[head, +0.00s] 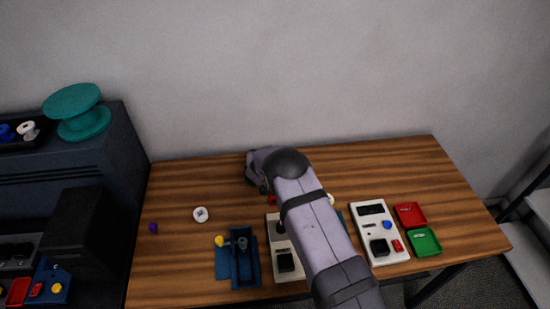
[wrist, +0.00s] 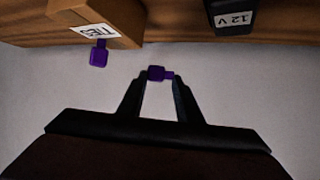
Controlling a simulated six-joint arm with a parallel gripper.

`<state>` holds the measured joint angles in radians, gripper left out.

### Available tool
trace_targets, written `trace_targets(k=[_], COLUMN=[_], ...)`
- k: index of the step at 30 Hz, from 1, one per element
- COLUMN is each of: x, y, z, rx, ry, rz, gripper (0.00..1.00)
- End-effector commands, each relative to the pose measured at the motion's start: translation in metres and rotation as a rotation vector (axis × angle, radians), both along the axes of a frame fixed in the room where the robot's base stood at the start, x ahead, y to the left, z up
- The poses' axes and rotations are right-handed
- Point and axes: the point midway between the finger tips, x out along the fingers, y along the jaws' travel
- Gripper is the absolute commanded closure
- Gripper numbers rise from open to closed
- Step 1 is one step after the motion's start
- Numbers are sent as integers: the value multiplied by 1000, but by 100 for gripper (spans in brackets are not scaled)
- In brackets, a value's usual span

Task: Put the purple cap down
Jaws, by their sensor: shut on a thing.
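My gripper (wrist: 158,80) shows in the wrist view with its two fingers shut on a small purple cap (wrist: 156,72) at the tips. The cap is held clear of the surfaces around it, against a plain grey background. Another purple piece (wrist: 98,57) with a short stem shows to its left, by a box labelled TIES. In the head view a small purple piece (head: 153,228) lies at the left of the wooden table (head: 180,270). My fingers and the held cap are hidden behind my arm there.
In the wrist view the TIES box (wrist: 110,22) and a dark block labelled 12 V (wrist: 232,18) are at the top. On the table are a white round piece (head: 200,214), a blue tray (head: 246,268), a white panel (head: 379,233), a red tray (head: 411,215) and a green tray (head: 425,241).

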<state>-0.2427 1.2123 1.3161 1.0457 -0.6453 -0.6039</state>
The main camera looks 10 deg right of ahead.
Motion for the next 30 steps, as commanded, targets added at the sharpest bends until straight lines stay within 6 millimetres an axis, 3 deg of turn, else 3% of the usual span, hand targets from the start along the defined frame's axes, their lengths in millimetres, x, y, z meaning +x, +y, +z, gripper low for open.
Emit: trace_targets(k=[13,22,30], x=[6,24,9], y=[-1,-12,-30], z=[16,70,108], rx=[1,2,4], ry=[-4,-8,-2], rz=[24,173,310], gripper=[92,92,92])
